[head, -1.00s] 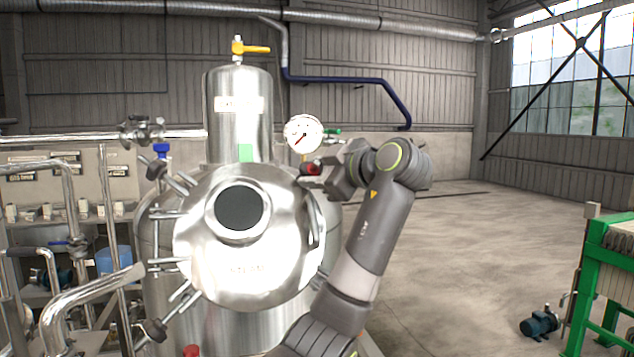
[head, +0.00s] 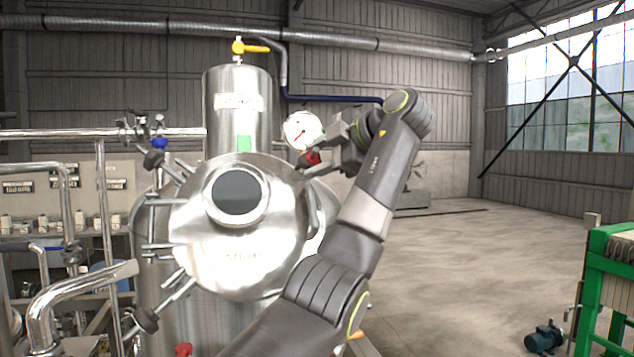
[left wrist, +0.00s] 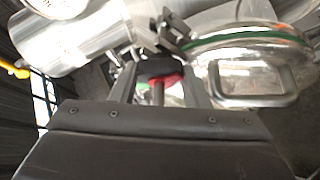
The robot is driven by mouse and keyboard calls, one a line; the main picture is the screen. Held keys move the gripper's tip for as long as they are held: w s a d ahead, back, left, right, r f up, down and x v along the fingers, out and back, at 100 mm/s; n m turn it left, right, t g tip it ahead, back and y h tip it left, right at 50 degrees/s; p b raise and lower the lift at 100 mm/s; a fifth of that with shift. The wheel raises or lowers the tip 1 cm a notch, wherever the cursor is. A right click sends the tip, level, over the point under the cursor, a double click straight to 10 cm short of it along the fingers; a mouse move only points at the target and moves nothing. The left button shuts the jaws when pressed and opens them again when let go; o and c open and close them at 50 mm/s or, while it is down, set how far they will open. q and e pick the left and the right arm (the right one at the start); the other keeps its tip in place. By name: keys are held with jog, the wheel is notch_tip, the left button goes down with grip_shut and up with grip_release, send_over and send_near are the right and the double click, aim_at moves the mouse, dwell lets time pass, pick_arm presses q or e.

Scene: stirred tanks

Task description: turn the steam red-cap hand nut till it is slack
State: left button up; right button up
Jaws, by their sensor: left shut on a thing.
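The steam tank's round steel lid (head: 225,262) has a dark round window and faint lettering that looks like STEAM. The red-cap hand nut (head: 313,158) sits at the lid's upper right edge. It also shows in the left wrist view as a dark knob with a red part (left wrist: 168,80). My left gripper (head: 326,163) is shut on this nut. In the left wrist view its fingers (left wrist: 160,88) stand on both sides of the nut. The fingers partly hide the nut, and I cannot tell how tight it is. My right gripper is in neither view.
A pressure gauge (head: 301,131) is just above and left of the gripper. Other hand nuts (head: 146,319) on rods ring the lid's left side. Steel pipes (head: 75,283) crowd the left. A green frame (head: 592,300) stands at the right.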

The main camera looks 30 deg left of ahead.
pick_arm(q)
jog(key=shift+n+b, duration=0.4)
jog(key=shift+b, duration=0.15)
jog(key=shift+r+n+g+h+b, duration=0.2)
jog(key=shift+n+g+h+b, duration=0.3)
jog(key=shift+n, duration=0.7)
jog(key=shift+n+h, duration=0.3)
jog(key=shift+h, duration=0.1)
jog(key=shift+a+r+n+h+p, duration=0.1)
jog(key=shift+n+h+p, duration=0.4)
jog(key=shift+n+p, duration=0.25)
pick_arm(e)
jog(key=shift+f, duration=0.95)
pick_arm(q)
jog(key=shift+n, duration=0.45)
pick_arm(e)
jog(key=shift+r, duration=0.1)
pick_arm(q)
jog(key=o, duration=1)
jog(key=shift+a, duration=0.1)
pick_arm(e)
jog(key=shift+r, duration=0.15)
